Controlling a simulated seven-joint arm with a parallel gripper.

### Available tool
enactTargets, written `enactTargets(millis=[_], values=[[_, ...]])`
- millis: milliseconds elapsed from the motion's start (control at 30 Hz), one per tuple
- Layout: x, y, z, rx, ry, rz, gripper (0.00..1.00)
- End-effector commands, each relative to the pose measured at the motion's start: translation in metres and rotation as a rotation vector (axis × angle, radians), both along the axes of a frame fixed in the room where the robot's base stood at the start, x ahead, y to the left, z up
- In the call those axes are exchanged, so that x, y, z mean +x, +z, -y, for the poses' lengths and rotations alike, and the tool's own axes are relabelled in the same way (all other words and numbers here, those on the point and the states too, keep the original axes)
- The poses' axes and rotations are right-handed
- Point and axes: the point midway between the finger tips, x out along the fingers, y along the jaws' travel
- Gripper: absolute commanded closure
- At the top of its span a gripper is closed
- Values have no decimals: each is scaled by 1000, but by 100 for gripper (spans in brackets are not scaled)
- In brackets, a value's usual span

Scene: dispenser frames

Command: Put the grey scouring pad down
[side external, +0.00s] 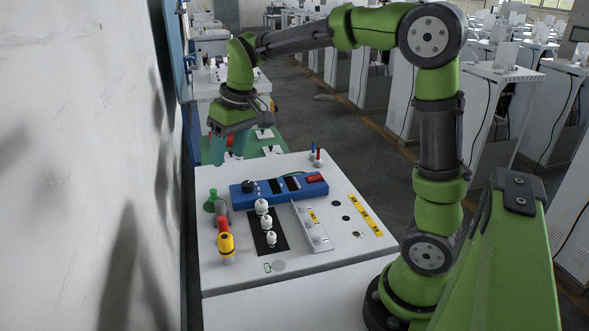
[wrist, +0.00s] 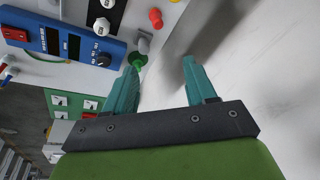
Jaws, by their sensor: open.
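My gripper (side external: 226,150) is open, with teal fingers pointing down, beyond the far left end of the white worktop in the side view. In the wrist view its fingers (wrist: 160,66) are spread with nothing held between them. I cannot clearly identify a grey scouring pad.
A wall (side external: 90,170) stands close on the left.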

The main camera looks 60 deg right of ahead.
Motion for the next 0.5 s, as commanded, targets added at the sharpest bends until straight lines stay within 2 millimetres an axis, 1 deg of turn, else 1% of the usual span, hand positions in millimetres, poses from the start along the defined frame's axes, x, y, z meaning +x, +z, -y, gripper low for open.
enactTargets(millis=[33, 67, 100, 167, 200, 300, 400, 500], values=[[-21, 12, -7, 16, -16, 43, 44], [-33, 17, -11, 29, -29, 67, 44], [-48, 22, -16, 43, -46, 96, 44], [-71, 27, -22, 65, -71, 142, 44], [-86, 29, -27, 81, -87, 171, 44], [-121, 27, -35, 119, -128, 239, 44], [-148, 21, -41, 152, -163, 294, 44], [-166, 13, -45, 176, -188, 332, 44]])
